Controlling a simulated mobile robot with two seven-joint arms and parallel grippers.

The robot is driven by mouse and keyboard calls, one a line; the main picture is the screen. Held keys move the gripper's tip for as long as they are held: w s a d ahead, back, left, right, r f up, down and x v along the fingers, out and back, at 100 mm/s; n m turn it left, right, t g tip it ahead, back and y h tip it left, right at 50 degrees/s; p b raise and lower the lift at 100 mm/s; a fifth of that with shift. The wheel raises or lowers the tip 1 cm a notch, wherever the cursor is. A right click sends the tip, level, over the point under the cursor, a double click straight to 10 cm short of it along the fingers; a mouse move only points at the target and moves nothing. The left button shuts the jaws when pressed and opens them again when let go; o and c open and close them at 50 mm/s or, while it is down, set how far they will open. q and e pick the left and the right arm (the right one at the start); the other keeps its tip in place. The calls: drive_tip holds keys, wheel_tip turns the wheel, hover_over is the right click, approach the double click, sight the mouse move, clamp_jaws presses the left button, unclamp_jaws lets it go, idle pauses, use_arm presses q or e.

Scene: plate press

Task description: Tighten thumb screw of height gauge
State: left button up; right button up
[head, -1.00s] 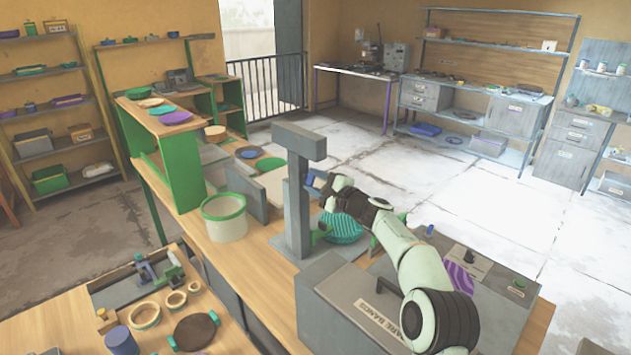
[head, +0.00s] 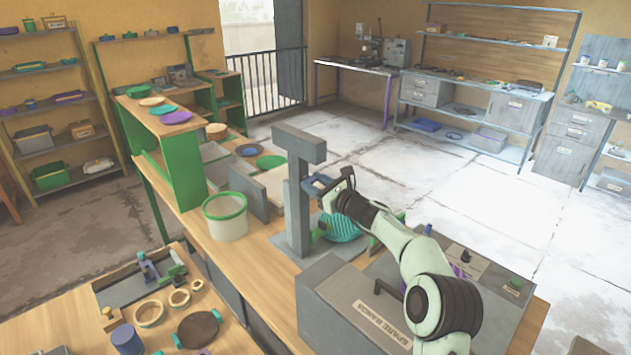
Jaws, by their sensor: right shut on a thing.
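The height gauge appears to be the tall grey post (head: 297,205) with an overhanging top arm, standing upright on the bench. My right gripper (head: 328,184) is shut on this blue piece, reaching in from the right. The fingers and wrist partly hide it, so its contact with the post cannot be seen clearly. My left gripper is not in view.
A white bucket with a green rim (head: 226,222) is left of the post. A green shelf (head: 178,165) stands further left.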

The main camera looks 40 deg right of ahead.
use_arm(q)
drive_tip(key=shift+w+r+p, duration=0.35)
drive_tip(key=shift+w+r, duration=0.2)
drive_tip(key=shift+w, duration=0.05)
use_arm(e)
drive_tip(key=shift+r+m, duration=0.15)
drive_tip(key=shift+m, duration=0.95)
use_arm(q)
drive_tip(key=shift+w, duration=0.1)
use_arm(e)
drive_tip(key=o, duration=1.1)
drive_tip(key=shift+c, duration=0.2)
use_arm(q)
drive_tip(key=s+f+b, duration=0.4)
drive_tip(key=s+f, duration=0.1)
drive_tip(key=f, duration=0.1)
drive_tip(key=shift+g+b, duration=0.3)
drive_tip(key=shift+b, duration=0.1)
use_arm(e)
drive_tip(key=s+d, duration=0.1)
drive_tip(key=s, duration=1.2)
drive_tip(key=shift+s, duration=0.15)
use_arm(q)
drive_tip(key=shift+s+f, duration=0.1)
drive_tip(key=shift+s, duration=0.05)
